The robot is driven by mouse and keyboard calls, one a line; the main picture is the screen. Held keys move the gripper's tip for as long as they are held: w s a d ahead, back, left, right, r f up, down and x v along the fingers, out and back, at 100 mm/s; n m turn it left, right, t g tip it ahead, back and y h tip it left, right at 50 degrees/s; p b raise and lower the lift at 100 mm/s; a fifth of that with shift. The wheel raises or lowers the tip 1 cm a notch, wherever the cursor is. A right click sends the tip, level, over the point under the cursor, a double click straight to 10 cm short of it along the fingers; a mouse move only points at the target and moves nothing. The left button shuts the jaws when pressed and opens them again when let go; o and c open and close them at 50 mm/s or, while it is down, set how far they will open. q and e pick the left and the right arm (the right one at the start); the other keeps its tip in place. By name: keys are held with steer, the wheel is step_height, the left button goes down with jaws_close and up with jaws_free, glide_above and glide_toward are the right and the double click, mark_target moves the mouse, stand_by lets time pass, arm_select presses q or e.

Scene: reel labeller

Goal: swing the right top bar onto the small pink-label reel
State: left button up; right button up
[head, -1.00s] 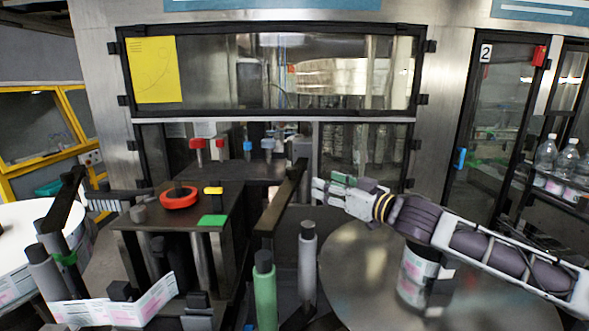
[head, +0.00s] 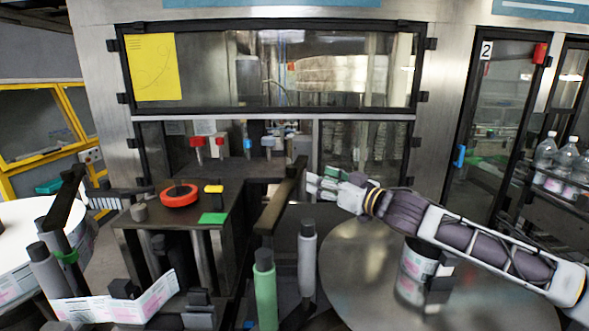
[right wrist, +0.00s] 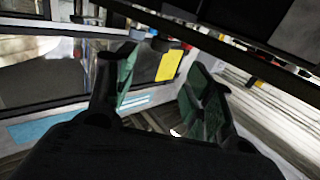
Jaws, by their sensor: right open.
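The right top bar (head: 281,200) is a dark arm slanting from its near post up to its far end, in the middle of the head view. The small pink-label reel (head: 413,278) stands on the round steel plate to the right; the bar is not over it. My right gripper (head: 318,180) is open, its green-padded fingers pointing left just right of the bar's far end; I cannot tell whether they touch. In the right wrist view its fingers (right wrist: 163,97) are spread with nothing seen between them. My left gripper is not in view.
The steel plate (head: 350,265) is mostly clear around the reel. A green roller (head: 264,292) and a grey roller (head: 307,262) stand left of it. A black table (head: 160,215) with a red knob (head: 179,196) lies further left. Bottles (head: 563,160) stand on a shelf at right.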

mark_target(295, 169)
steer(key=shift+p+x, duration=1.3)
steer(key=shift+x, duration=4.5)
jaws_close()
